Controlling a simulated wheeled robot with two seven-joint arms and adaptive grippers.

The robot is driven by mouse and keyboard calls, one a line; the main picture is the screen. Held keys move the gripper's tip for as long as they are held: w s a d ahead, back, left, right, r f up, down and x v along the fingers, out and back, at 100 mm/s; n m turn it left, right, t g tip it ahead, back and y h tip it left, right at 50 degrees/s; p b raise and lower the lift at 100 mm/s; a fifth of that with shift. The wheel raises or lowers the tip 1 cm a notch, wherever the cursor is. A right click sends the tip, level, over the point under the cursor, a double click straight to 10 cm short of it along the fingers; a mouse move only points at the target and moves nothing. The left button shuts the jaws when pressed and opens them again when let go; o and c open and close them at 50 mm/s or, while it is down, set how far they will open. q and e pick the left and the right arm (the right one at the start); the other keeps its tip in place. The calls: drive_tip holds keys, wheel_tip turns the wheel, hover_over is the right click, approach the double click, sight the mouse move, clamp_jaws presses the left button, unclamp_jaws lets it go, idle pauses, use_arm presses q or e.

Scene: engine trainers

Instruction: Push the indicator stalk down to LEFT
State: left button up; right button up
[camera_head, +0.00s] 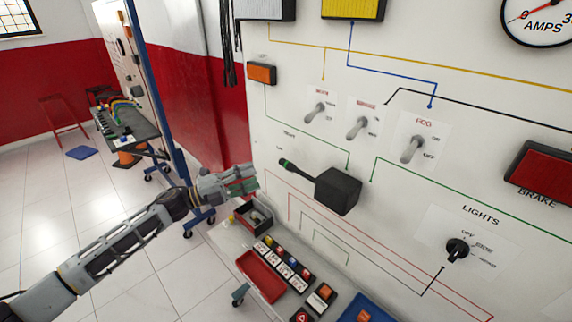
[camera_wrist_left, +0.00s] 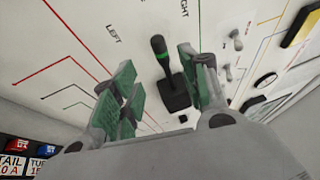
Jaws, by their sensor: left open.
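The indicator stalk (camera_head: 297,171) is a black lever with a green band near its tip. It sticks out to the left from a black box (camera_head: 339,191) on the white panel and points slightly upward. My left gripper (camera_head: 246,180) is open and empty, to the left of the stalk's tip and apart from it in the head view. In the left wrist view the stalk (camera_wrist_left: 162,58) shows beyond the green-padded fingers (camera_wrist_left: 160,88), in the gap nearer the right finger. The LEFT and RIGHT labels show beside it. My right gripper is in neither view.
Three toggle switches (camera_head: 358,128) sit above the stalk, and a LIGHTS knob (camera_head: 457,250) is at lower right. Below are a shelf with a red tray (camera_head: 261,276), a dark bin (camera_head: 254,216) and several small parts. Open floor lies to the left.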

sight(286, 164)
use_arm(q)
drive_tip(key=p+x, duration=0.2)
drive_tip(key=x, duration=0.7)
drive_tip(key=shift+d+r, duration=0.15)
drive_tip(key=shift+d, duration=0.1)
drive_tip(key=shift+x, duration=1.4)
clamp_jaws()
